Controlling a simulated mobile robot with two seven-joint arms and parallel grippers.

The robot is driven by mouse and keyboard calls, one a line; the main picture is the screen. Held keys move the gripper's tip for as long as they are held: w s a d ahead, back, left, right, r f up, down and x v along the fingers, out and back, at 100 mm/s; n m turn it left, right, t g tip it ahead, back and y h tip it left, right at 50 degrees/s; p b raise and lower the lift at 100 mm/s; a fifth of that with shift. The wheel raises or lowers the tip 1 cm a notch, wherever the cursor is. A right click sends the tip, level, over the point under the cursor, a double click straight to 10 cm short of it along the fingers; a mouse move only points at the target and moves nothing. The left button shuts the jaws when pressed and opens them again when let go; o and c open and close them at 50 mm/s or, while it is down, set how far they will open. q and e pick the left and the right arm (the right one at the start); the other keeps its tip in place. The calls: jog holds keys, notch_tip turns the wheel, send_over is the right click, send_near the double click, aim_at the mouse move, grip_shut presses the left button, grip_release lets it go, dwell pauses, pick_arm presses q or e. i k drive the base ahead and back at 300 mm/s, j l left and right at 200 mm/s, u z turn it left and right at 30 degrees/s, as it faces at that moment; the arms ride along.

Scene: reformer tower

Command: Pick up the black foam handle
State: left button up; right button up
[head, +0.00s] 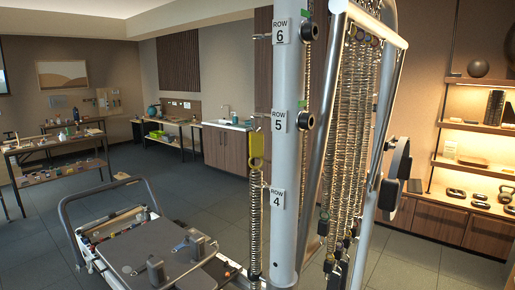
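I cannot pick out a black foam handle for certain. Small dark pieces (335,262) hang at the lower ends of the long coil springs (350,130) on the tower, too small to tell what they are. A separate spring (255,215) with a yellow-green end piece (257,150) hangs left of the grey post (287,150), near the ROW 4 label (277,198). Neither of my grippers is in view.
A reformer (165,250) with a dark padded carriage and a curved bar (105,185) stands at the lower left. Tables (60,145) with small items stand behind it. Lit shelves (475,128) with weights are at the right. Dark floor (215,195) is open between.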

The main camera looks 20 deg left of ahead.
aim_at(143, 268)
jog(key=u, duration=1.35)
jog(key=i+j+u, duration=0.2)
jog(key=j, duration=0.15)
jog(key=i+j+u, duration=0.15)
jog(key=j, duration=0.2)
jog(key=i+j+u, duration=0.35)
jog(key=i+j, duration=0.3)
jog(key=i+j+u, duration=0.15)
jog(key=i+j, duration=0.2)
jog(key=i, duration=0.35)
jog(key=i+z, duration=0.4)
jog(key=i+j+z, duration=0.1)
jog(key=i+z, duration=0.3)
jog(key=i+j+z, duration=0.2)
jog(key=z, duration=0.25)
jog(key=i+j+z, duration=0.15)
jog(key=z, duration=0.3)
jog(key=i+j+z, duration=0.25)
jog(key=z, duration=0.2)
jog(key=i+j+z, duration=0.9)
jog(key=i, duration=0.15)
jog(key=l, duration=0.1)
